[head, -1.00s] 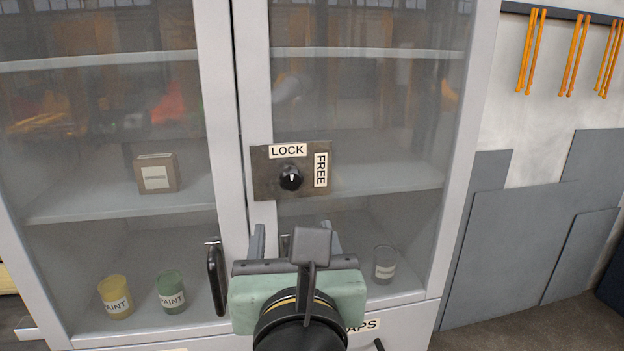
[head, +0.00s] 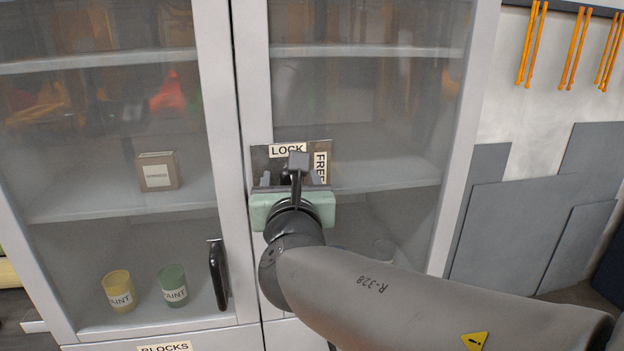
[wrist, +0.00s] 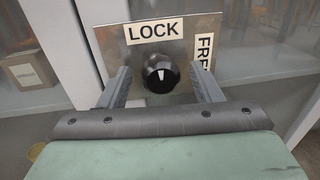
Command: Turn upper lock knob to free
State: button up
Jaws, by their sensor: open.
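The upper lock knob (wrist: 161,74) is black and round with a white pointer mark. In the wrist view the mark points up toward the LOCK label (wrist: 155,31). The FREE label (wrist: 203,50) is on the right side of the metal plate (head: 258,158). My gripper (wrist: 162,90) is open, with one finger on each side of the knob; I cannot tell whether either finger touches it. In the head view my gripper (head: 296,182) covers the knob and the lower part of the plate.
The plate is on the right glass door's frame (head: 257,85). A black door handle (head: 217,275) stands out at lower left. Behind the left glass are a small box (head: 157,171), a yellow paint cup (head: 118,291) and a green paint cup (head: 173,286).

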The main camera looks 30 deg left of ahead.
jog(key=c, duration=1)
jog(key=shift+f+m+b, duration=0.15)
jog(key=shift+m+b, duration=0.15)
jog(key=shift+b, duration=0.55)
jog(key=shift+d+r+m+g+y+b, duration=0.15)
jog(key=shift+m+g+b, duration=0.25)
jog(key=shift+m+b, duration=1.95)
jog(key=shift+a+m+g+y+b, duration=0.1)
jog(key=shift+m+g+b, duration=0.3)
jog(key=shift+m+b, duration=1.9)
jog(key=shift+d+r+m+g+y+b, duration=0.15)
jog(key=shift+m+g+b, duration=0.25)
jog(key=shift+m+b, duration=1.95)
jog(key=shift+a+f+m+p, duration=0.1)
jog(key=shift+m+p, duration=0.9)
jog(key=shift+m, duration=0.1)
